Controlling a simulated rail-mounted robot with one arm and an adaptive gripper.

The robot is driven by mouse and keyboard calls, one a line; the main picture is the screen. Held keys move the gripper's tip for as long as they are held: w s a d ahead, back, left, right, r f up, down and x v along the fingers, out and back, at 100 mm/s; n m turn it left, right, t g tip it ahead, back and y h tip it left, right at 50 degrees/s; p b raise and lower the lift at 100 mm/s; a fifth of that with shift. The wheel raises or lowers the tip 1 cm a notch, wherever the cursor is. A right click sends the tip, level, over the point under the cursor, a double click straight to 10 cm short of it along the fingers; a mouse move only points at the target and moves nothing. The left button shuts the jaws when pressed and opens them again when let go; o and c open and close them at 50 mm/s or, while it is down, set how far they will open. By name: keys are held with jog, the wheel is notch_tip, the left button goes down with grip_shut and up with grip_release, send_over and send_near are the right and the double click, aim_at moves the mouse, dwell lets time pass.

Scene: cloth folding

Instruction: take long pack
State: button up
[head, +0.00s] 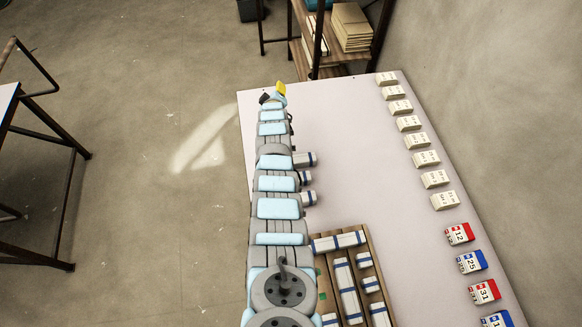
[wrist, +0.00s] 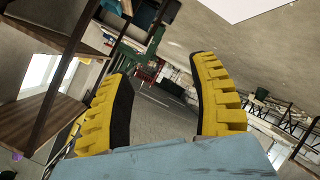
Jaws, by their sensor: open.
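In the head view a wooden tray (head: 326,268) lies at the near side of the table. In it are two longer white packs with blue bands: one lies crosswise (head: 338,242) at the far end, and one runs lengthwise (head: 347,285) in the middle. My gripper (head: 274,92) is at the far end of my stretched arm, near the table's far left corner, well away from the tray. In the wrist view its two yellow fingers (wrist: 163,90) stand wide apart with nothing between them. My arm hides the tray's left part.
Short banded packs (head: 371,284) sit in the tray; a few grey-white packs (head: 304,159) stick out beside my arm. Card stacks (head: 417,140) and red and blue numbered blocks (head: 469,262) line the right of the table (head: 350,120). A shelf (head: 330,60) stands behind. The table's middle is clear.

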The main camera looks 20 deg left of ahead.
jog(key=s+a+f+n+g+h+b, duration=0.3)
jog(key=s+a+f+n+g+b, duration=0.1)
jog(key=s+f+n+g+b, duration=0.25)
jog(key=s+d+r+n+g+h+b, duration=0.3)
jog(key=s+d+h+b, duration=0.35)
jog(key=s+d, duration=0.3)
jog(key=b+x, duration=0.2)
jog(key=x, duration=0.9)
jog(key=shift+d+b, duration=0.1)
jog(key=shift+b, duration=0.2)
jog(key=shift+b+x, duration=0.9)
jog(key=shift+x, duration=2)
jog(key=shift+d, duration=0.1)
jog(key=c, duration=1)
